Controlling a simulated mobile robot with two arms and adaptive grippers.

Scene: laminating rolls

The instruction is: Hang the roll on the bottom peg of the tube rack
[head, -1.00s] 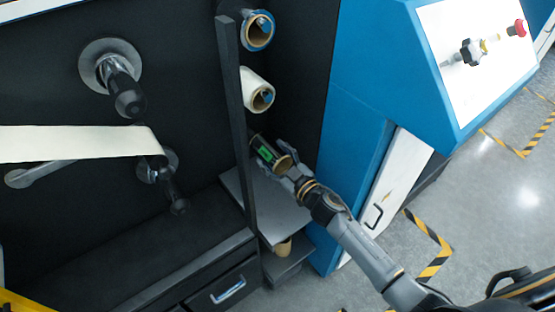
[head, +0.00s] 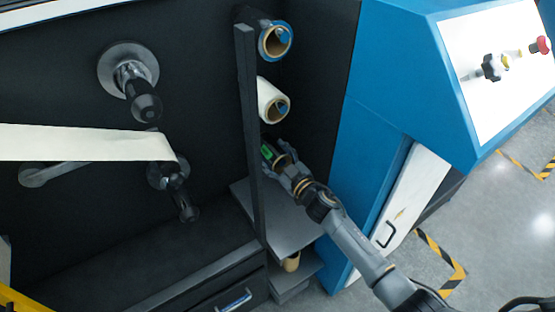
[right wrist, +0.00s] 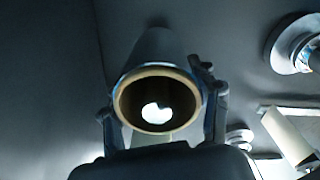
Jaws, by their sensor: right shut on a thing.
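The roll, dark with a green label (head: 267,153) and a brown cardboard core, is in my right gripper (head: 285,165). It is below the white roll on the tube rack, close to the dark back panel. In the right wrist view the open core end (right wrist: 157,101) faces the camera between the fingers (right wrist: 162,105), with a bright spot inside it. The tube rack has a dark upright post (head: 247,130). The bottom peg is hidden behind the roll and gripper, so I cannot tell whether the roll is around it. My left gripper is not in view.
A blue-edged roll (head: 265,38) and a white roll (head: 265,97) hang above on the rack. A grey shelf (head: 285,228) lies below. The blue machine cabinet (head: 375,150) stands close on the right. A cream web (head: 80,143) spans the left side.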

